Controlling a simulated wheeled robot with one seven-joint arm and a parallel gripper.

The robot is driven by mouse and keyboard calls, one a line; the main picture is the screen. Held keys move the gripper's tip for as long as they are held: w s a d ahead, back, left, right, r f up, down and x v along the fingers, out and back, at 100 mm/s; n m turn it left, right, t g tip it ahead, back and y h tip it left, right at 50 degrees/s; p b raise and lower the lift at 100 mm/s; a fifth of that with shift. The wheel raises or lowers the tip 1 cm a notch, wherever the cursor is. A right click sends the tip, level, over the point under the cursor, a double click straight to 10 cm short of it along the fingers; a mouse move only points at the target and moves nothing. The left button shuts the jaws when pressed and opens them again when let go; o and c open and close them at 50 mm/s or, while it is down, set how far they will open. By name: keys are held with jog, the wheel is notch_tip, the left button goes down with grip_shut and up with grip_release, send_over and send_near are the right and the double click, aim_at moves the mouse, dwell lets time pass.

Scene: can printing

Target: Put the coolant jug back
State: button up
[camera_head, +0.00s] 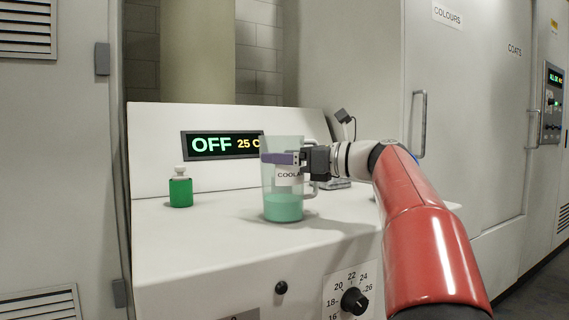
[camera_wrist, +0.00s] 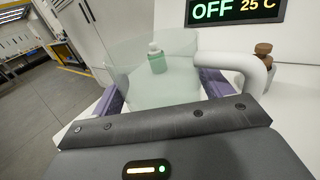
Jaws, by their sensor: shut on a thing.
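The coolant jug (camera_head: 283,207) is a clear, tall vessel with green liquid in its lower part and a label partly reading "COOLA". It is upright at the white counter top; I cannot tell whether its base touches the surface. My gripper (camera_head: 280,158) comes from the right and is shut on the jug's upper body, with purple fingers around it. In the wrist view the jug (camera_wrist: 165,85) fills the space between the fingers, its pale handle (camera_wrist: 235,65) to the right. The gripper hides part of the handle in the head view.
A small bottle of green liquid (camera_head: 181,188) stands left on the counter (camera_head: 225,225). A display (camera_head: 222,145) behind reads "OFF 25 C". A dial (camera_head: 354,301) and a black knob (camera_head: 281,287) are on the front. A "COLOURS" cabinet (camera_head: 465,120) stands right. The counter between bottle and jug is clear.

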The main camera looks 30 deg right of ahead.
jog(key=o, duration=1.7)
jog(key=v, duration=1.2)
jog(key=shift+s, duration=0.15)
